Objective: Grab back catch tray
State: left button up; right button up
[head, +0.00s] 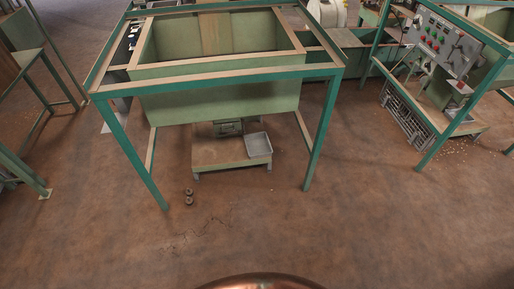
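A small grey catch tray (258,144) sits on the right part of a low wooden platform (217,154) beneath the green hopper (222,103). It looks empty, and its rim is visible on all sides. The hopper's body and green frame stand above and around it. I cannot tell whether another tray is hidden farther back under the hopper. Neither of my grippers shows in the head view.
The hopper's green frame legs (321,135) and (133,155) stand on either side of the platform. Two small round objects (189,197) lie on the floor in front. A control panel (440,42) stands at the right. The brown floor in front is mostly clear.

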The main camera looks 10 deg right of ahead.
aim_at(258, 146)
jog(key=u, duration=0.05)
jog(key=i, duration=2.05)
jog(key=u, duration=0.4)
